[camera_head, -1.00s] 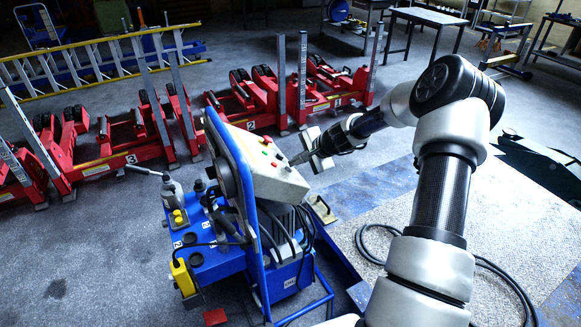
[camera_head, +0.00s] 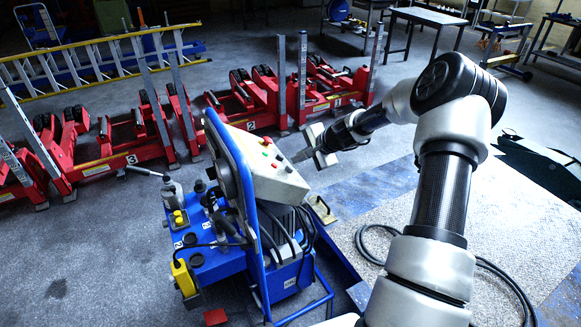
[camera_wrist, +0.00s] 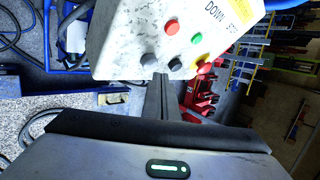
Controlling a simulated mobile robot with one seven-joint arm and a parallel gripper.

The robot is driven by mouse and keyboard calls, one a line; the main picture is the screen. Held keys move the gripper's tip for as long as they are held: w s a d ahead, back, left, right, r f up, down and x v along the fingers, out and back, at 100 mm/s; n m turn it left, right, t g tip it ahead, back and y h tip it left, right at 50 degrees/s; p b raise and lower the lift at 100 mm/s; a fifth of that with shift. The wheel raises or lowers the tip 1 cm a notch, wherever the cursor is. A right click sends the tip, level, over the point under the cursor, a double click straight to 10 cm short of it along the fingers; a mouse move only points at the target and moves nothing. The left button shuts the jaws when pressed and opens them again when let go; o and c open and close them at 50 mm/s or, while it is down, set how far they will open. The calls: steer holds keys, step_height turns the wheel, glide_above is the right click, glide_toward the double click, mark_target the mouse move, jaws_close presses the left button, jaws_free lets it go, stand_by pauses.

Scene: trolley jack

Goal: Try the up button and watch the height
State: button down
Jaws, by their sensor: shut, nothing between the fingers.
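The control box (camera_head: 275,182) is pale and sits on top of a blue power unit (camera_head: 225,262). In the wrist view the box (camera_wrist: 135,35) shows a red button (camera_wrist: 172,27), a green button (camera_wrist: 197,39), two black buttons (camera_wrist: 149,59) and another red button (camera_wrist: 204,67). The word DOWN is readable; I cannot tell which button is up. My gripper (camera_head: 297,157) is shut and empty, just right of the box's button face. In the wrist view its fingertips (camera_wrist: 161,80) point toward the black buttons; a small gap seems to separate them.
Red jack units (camera_head: 255,103) with upright grey columns stand behind the power unit, with a yellow ladder (camera_head: 90,60) beyond. A black cable (camera_head: 365,245) lies on the pale floor panel at right. A dark metal table (camera_head: 430,17) stands at the back.

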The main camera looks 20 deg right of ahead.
steer(key=shift+w+d+r+p, duration=0.2)
steer(key=shift+d+r+p, duration=0.3)
steer(key=shift+d+r, duration=0.4)
steer(key=shift+w+d+r+p, duration=0.15)
steer(key=shift+d+r+p, duration=0.45)
steer(key=shift+r, duration=0.5)
steer(key=shift+r, duration=0.1)
stand_by(0.6)
